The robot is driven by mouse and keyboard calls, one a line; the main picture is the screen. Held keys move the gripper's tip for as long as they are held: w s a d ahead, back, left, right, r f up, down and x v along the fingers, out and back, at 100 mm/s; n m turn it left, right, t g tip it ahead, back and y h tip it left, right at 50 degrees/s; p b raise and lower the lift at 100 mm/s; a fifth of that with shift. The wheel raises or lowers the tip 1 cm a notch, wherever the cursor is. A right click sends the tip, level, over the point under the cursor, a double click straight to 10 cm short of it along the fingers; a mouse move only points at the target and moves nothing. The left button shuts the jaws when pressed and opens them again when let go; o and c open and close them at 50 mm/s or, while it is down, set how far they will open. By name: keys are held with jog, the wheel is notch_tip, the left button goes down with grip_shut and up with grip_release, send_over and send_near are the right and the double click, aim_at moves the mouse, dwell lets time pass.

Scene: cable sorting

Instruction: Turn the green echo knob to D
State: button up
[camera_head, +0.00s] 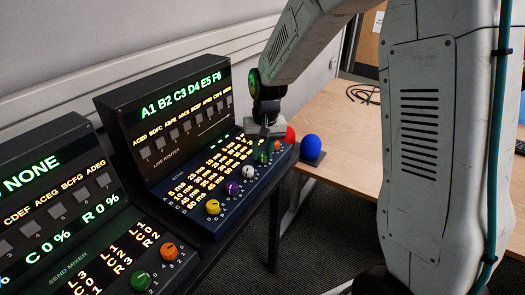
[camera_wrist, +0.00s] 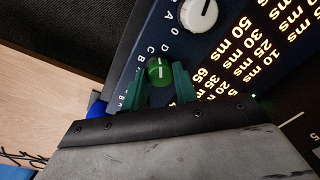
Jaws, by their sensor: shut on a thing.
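The green echo knob (camera_wrist: 160,70) shows in the wrist view with a pale marker line, running roughly up and down the picture. Small printed letters stand near it; I cannot tell surely which one the marker meets. My gripper (camera_wrist: 160,84) has its two dark green fingers on either side of the knob and is shut on it. In the head view the green knob (camera_head: 262,157) sits in the row along the middle console (camera_head: 205,215), with my gripper (camera_head: 263,134) over it from behind.
A white knob (camera_head: 247,171) is close beside the green one, then purple (camera_head: 232,188) and yellow (camera_head: 213,207) knobs. An orange knob (camera_head: 276,145), red dome (camera_head: 290,134) and blue ball (camera_head: 310,145) lie right. Another console with a green knob (camera_head: 140,281) stands front left.

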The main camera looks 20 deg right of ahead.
aim_at(264, 154)
jog(key=shift+m, duration=1.5)
jog(key=o, duration=1)
jog(key=shift+c, duration=0.2)
jog(key=r, duration=0.7)
jog(key=shift+s+d+r, duration=0.1)
jog(key=shift+d+r, duration=0.1)
jog(key=shift+r, duration=0.2)
jog(key=s+d+r+n, duration=0.1)
jog(key=s+r, duration=0.2)
jog(key=s, duration=0.7)
jog(key=s+r+n, duration=0.2)
jog(key=s+r, duration=0.1)
jog(key=s, duration=0.7)
jog(key=s+d+r+n+t, duration=0.1)
jog(key=s+r+n, duration=0.1)
jog(key=s, duration=0.7)
jog(key=shift+s+d+r+h, duration=0.3)
jog(key=shift+s+r, duration=0.1)
